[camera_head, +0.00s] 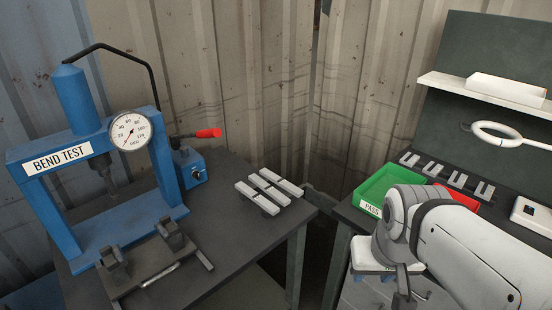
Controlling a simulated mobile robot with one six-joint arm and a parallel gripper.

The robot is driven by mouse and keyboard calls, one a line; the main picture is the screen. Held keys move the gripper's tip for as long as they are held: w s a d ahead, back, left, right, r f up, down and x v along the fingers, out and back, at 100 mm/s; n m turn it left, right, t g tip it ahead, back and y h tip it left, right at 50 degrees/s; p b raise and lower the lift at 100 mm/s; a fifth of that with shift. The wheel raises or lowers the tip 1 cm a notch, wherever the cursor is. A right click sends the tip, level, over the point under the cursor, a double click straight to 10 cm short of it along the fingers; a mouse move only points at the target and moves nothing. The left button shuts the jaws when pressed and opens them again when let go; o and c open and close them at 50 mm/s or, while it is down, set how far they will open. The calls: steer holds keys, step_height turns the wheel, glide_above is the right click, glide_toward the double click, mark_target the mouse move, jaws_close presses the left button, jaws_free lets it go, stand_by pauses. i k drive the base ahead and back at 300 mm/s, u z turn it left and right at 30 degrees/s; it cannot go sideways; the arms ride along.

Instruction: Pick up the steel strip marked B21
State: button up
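Light grey steel strips lie side by side on a small rest on the dark left table. The front strip (257,198), the middle strip (269,189) and the back strip (281,182) show no readable marking, so I cannot tell which is B21. My white arm comes in from the lower right, with its wrist end bent down. My gripper (402,288) is at the bottom of the picture, right of the strips and well apart from them. Its fingers are mostly hidden or too unclear to show whether it is open.
A blue bend test press (98,165) with a dial gauge (131,130) and a red-handled lever (208,133) stands left. On the right table are a green PASS tray (378,184), a red tray (462,197) and a slotted rack (448,174). A gap separates the tables.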

mark_target(255, 196)
steer(key=u, duration=0.05)
steer(key=i, duration=0.9)
steer(key=u, duration=0.4)
